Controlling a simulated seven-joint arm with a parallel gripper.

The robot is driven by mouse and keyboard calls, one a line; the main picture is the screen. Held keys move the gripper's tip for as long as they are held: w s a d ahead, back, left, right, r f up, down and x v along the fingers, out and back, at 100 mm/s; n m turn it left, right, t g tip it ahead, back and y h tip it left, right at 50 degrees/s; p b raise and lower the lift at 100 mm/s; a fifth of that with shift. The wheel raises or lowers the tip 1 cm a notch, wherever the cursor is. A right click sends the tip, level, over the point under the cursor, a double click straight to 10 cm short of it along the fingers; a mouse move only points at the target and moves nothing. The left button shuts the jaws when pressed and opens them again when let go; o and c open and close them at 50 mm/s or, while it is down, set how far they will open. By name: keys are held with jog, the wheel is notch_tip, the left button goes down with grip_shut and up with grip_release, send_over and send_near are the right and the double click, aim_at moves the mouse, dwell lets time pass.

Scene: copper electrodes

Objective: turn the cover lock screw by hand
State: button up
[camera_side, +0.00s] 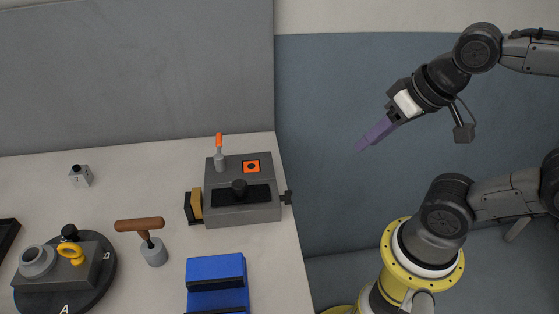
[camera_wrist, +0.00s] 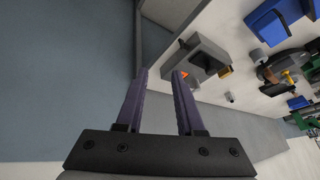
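My gripper (camera_side: 362,148) hangs in the air to the right of the table, well apart from everything on it. In the wrist view its two purple fingers (camera_wrist: 160,71) stand apart with nothing between them. A yellow wing-shaped screw (camera_side: 72,253) sits on a grey block on a round black plate at the lower left. I cannot tell for sure which is the cover lock screw. The box also shows in the wrist view (camera_wrist: 207,52).
The black plate (camera_side: 103,258) is lettered. A wooden-handled tool (camera_side: 140,225) stands in a grey holder between plate and box. A blue block (camera_side: 216,270) stands in front of the box. A small grey cube (camera_side: 81,176) lies at the left.

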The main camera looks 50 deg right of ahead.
jog(key=w+r+m, duration=0.1)
jog(key=m, duration=0.4)
jog(key=m+g, duration=0.6)
jog(key=m, duration=1.2)
send_over(290, 191)
notch_tip(290, 191, down, 10)
jog(key=shift+r, duration=0.1)
jog(key=shift+f, duration=3.8)
jog(key=shift+f, duration=0.3)
